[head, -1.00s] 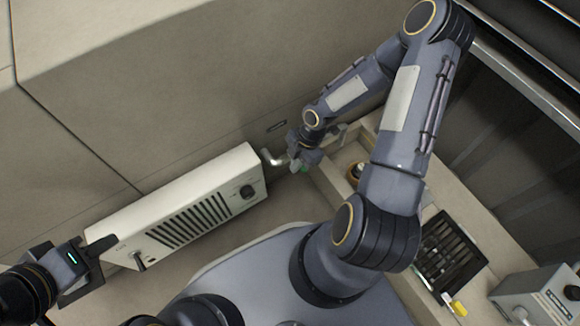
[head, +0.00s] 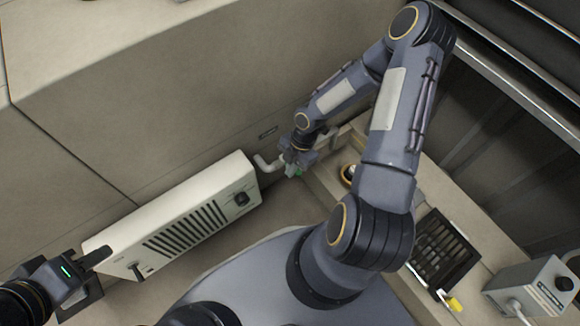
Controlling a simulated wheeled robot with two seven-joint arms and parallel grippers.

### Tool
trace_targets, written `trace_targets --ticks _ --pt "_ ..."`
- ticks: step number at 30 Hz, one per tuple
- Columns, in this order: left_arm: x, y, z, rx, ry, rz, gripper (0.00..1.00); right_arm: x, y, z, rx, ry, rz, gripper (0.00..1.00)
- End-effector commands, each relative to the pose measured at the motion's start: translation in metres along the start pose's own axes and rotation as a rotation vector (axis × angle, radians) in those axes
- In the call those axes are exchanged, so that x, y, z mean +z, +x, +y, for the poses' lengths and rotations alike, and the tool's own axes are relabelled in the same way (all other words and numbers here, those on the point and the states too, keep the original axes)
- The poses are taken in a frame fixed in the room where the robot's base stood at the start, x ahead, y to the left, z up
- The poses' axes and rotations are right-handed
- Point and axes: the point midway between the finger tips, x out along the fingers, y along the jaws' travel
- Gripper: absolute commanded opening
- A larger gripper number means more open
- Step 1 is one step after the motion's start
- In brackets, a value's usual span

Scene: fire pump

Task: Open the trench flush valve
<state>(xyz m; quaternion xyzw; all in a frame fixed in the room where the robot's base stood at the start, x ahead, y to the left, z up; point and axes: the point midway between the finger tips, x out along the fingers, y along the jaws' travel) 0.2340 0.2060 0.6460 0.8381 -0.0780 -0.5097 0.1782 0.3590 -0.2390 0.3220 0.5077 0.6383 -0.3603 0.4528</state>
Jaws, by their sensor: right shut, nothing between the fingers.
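The trench flush valve shows as a small green part (head: 297,173) at the end of a pale bent pipe (head: 266,163), low by the wall near the picture's middle. My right gripper (head: 294,167) reaches down to it, shut with nothing held. It is beside or touching the green part; I cannot tell which, because the gripper covers much of the valve. My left gripper (head: 97,275) is at the lower left, open and empty, by the near end of the white vented unit.
The white vented unit (head: 185,218) with a dark knob stands along the wall.

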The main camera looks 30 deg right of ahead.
Motion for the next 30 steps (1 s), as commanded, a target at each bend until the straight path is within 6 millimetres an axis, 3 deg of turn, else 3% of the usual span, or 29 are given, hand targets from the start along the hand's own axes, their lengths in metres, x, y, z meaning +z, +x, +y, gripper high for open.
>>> trace_targets --ticks 12,24,30 --pt "-0.013 -0.025 0.011 0.000 0.000 0.000 0.36 0.017 -0.009 -0.002 -0.104 -0.297 0.000 0.00" --pt "-0.016 -0.032 0.014 0.000 0.000 0.000 0.36 0.038 -0.014 0.002 -0.223 -0.638 -0.001 0.00" --pt "-0.016 -0.032 0.015 0.000 0.000 0.000 0.36 0.045 -0.016 0.005 -0.222 -0.636 -0.001 0.00"
